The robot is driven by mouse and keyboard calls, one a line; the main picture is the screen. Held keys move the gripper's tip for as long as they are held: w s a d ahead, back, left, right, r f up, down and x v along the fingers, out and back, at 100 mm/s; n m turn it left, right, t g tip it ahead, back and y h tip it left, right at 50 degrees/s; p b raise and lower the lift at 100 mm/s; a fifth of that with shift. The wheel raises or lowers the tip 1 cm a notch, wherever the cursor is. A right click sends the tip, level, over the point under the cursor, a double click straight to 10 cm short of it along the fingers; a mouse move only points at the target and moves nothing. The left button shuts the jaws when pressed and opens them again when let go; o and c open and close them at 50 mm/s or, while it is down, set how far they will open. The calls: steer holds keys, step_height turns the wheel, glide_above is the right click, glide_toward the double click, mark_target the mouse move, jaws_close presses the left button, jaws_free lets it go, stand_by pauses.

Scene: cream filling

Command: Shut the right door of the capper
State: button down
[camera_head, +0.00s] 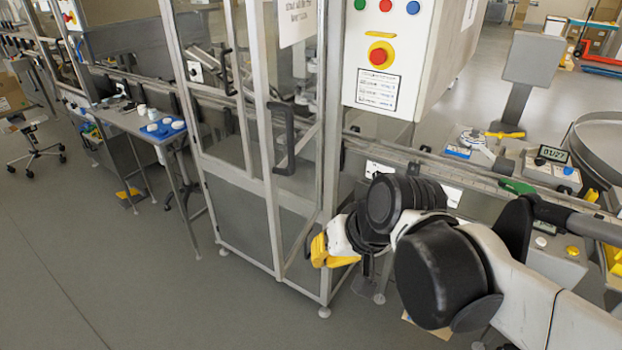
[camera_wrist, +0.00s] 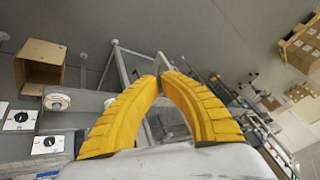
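The capper (camera_head: 235,215) is a metal-framed cabinet with clear upper panels and dark lower panels. Its right door (camera_head: 266,150) has a grey frame and a black handle (camera_head: 287,140) on its left side. The door appears to stand ajar, its handle edge angled out from the cabinet; the exact gap is unclear. My gripper (camera_head: 318,250), with yellow fingers, is low beside the capper's right corner post, right of the door and below its handle. In the wrist view my gripper (camera_wrist: 160,74) has its fingertips together with nothing seen between them; grey frame bars lie beyond.
A control box (camera_head: 395,50) with buttons hangs right of the door. A conveyor (camera_head: 460,175) runs behind my arm. A small table (camera_head: 140,122) with blue and white parts stands left. The floor (camera_head: 120,270) before the capper is clear. An open cardboard box (camera_wrist: 40,65) shows in the wrist view.

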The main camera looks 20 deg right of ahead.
steer(key=w+d+r+m+y+p, duration=0.4)
steer(key=w+r+y, duration=0.3)
steer(key=w, duration=0.4)
steer(key=d+r+t+y+p, duration=0.25)
steer(key=d+y, duration=0.35)
steer(key=d, duration=0.4)
steer(key=b+x, duration=0.3)
steer(key=x, duration=1)
steer(key=shift+a+r+t, duration=0.3)
steer(key=shift+r+t, duration=0.15)
steer(key=shift+r, duration=0.1)
